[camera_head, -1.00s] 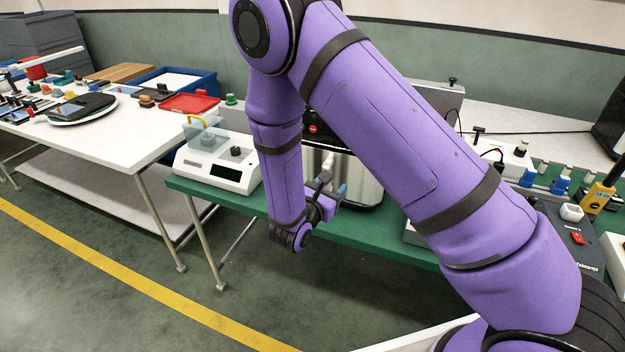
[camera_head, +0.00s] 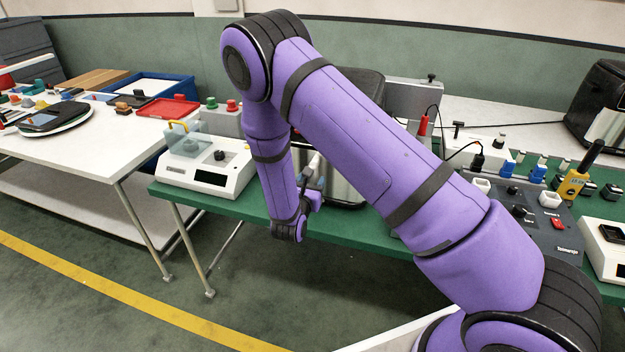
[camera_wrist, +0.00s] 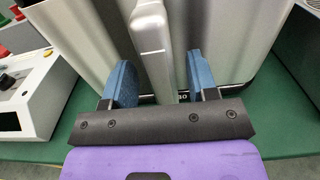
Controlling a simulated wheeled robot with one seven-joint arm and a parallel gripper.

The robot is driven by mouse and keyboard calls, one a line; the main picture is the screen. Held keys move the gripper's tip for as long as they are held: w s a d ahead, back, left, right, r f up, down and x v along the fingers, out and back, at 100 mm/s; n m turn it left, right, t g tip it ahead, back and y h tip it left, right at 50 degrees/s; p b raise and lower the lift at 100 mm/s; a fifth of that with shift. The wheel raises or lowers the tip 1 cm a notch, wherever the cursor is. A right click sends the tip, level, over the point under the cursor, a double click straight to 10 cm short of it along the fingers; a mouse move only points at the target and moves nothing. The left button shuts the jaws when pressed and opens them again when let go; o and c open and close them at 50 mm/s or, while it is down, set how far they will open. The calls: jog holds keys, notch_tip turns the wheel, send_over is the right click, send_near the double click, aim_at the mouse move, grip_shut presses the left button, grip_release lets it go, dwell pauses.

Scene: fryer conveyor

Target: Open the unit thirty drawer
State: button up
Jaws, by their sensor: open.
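The unit with the metallic drawer front (camera_head: 345,180) stands on the green table, mostly hidden behind my arm in the head view. In the wrist view the drawer front (camera_wrist: 90,40) fills the upper part, and its grey handle (camera_wrist: 153,45) runs down the middle. A dark label (camera_wrist: 183,96) low on the front shows a partly hidden number ending in 0. My gripper (camera_wrist: 160,80) is open, with one blue finger on each side of the handle and gaps visible between them. It also shows in the head view (camera_head: 314,188) in front of the drawer.
A white device with a clear cover (camera_head: 208,172) stands left of the unit. Another black unit (camera_head: 600,105) is at the far right. The floor in front is clear.

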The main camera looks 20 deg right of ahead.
jog(key=shift+w+d, duration=0.45)
jog(key=shift+w, duration=0.1)
grip_shut()
jog(key=v, duration=2.3)
jog(key=shift+s+a, duration=0.1)
jog(key=shift+s, duration=0.05)
grip_release()
